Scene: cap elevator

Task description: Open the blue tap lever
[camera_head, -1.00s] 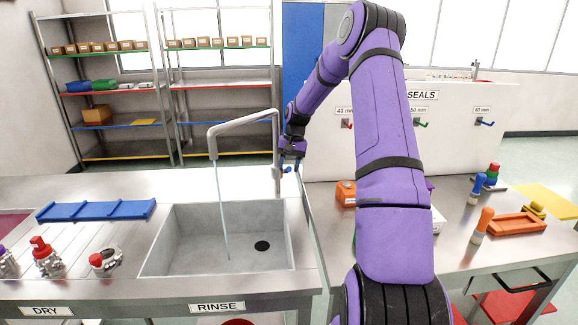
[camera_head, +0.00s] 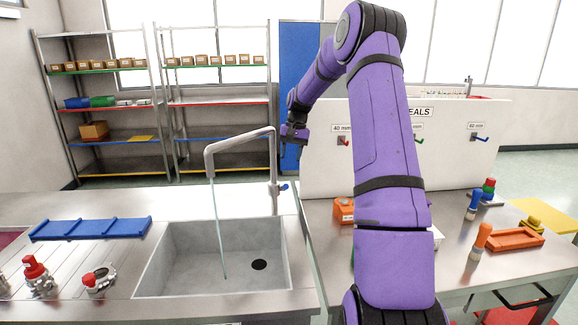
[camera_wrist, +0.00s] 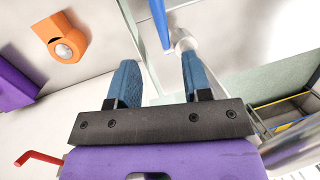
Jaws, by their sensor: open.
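The blue tap lever (camera_head: 284,187) sits on the right side of the grey tap (camera_head: 273,160), near its base. A pale water stream (camera_head: 217,230) runs from the spout into the sink. My gripper (camera_head: 291,147) is above the lever and apart from it, empty. In the wrist view, my gripper (camera_wrist: 160,62) is open, with two blue-grey fingers spread. The lever (camera_wrist: 160,22) shows there as a blue bar ahead of the fingertips, beside the tap's round grey joint (camera_wrist: 183,40). It is not between the fingers.
The right bench holds an orange block (camera_head: 343,210), an orange tray (camera_head: 513,238) and small coloured pieces. A blue rack (camera_head: 90,229) lies on the left counter. A white panel with coloured hooks stands behind.

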